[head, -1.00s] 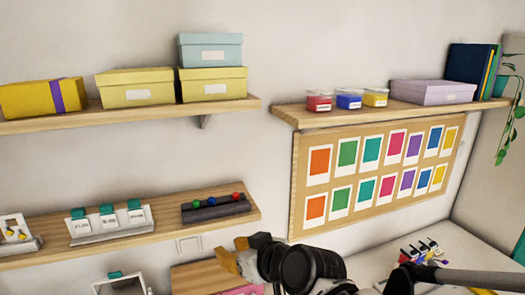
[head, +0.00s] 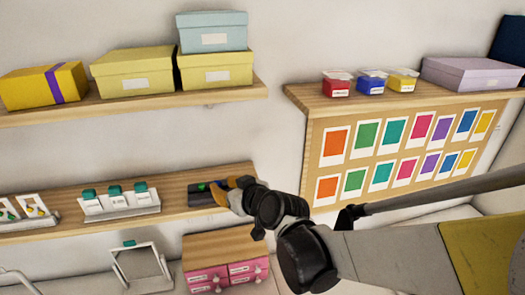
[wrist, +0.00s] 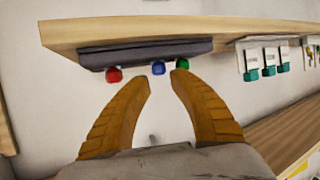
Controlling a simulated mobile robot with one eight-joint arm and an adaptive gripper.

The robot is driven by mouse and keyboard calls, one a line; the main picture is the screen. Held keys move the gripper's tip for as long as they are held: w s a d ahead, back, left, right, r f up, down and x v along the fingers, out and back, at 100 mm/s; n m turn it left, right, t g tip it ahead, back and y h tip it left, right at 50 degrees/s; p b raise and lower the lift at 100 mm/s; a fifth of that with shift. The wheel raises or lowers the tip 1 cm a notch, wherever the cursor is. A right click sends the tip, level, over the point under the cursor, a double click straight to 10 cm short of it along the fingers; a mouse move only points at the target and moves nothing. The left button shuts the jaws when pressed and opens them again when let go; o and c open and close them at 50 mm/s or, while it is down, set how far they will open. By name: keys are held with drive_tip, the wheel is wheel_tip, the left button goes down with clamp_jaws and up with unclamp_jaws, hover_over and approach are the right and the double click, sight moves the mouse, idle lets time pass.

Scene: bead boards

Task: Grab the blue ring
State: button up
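The blue ring (wrist: 158,68) sits on a dark ring holder (wrist: 125,55), between a red ring (wrist: 114,75) and a green ring (wrist: 182,63) in the wrist view. My gripper (wrist: 160,79) is open, with its two orange fingers apart. The blue ring shows between and just beyond the fingertips, not clasped. The green ring lies just beyond one fingertip. In the head view my gripper (head: 236,190) is at the right end of the holder (head: 196,200) and hides the red ring. The green ring (head: 201,187) shows there.
The holder stands on a wooden wall shelf (head: 100,222) with teal-topped card stands (head: 115,200) along it. An upper shelf with boxes (head: 130,71) is above. Pink drawers (head: 225,275) and a mirror (head: 140,262) are below.

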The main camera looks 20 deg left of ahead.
sight(218, 184)
drive_tip(key=x, duration=0.4)
drive_tip(key=shift+d, duration=0.1)
drive_tip(key=shift+s, duration=0.1)
drive_tip(key=c, duration=0.5)
